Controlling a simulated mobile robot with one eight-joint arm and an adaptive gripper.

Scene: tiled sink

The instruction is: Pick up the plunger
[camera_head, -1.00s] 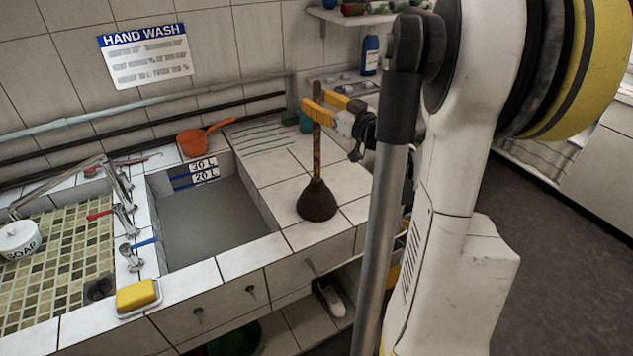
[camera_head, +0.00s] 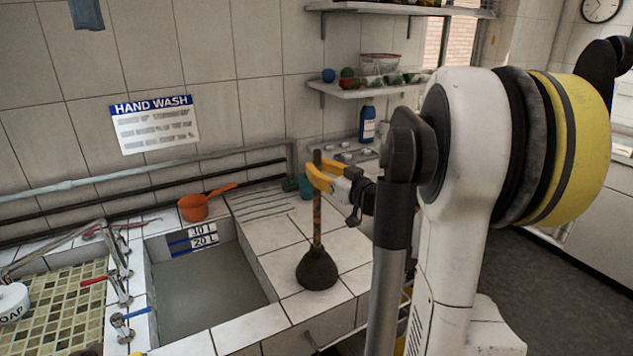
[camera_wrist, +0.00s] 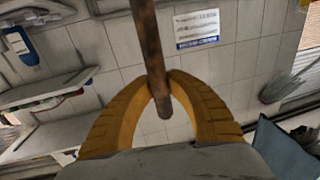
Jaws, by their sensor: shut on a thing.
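The plunger has a dark rubber cup (camera_head: 317,269) and a brown wooden handle (camera_head: 317,222). It stands upright on the white tiled counter, just right of the sink basin. My gripper (camera_head: 317,177), with yellow fingers, is shut on the upper part of the handle, and the handle's top sticks out above it. In the wrist view the yellow fingers (camera_wrist: 161,82) meet around the handle (camera_wrist: 149,40), whose end shows between them. The cup seems to rest on the counter; I see no gap under it.
The basin (camera_head: 208,295) holds grey water left of the plunger. An orange pan (camera_head: 194,208) and a teal cup (camera_head: 306,187) stand toward the wall. A shelf (camera_head: 365,90) with a blue bottle (camera_head: 367,124) below it is behind. Above the plunger is free air.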

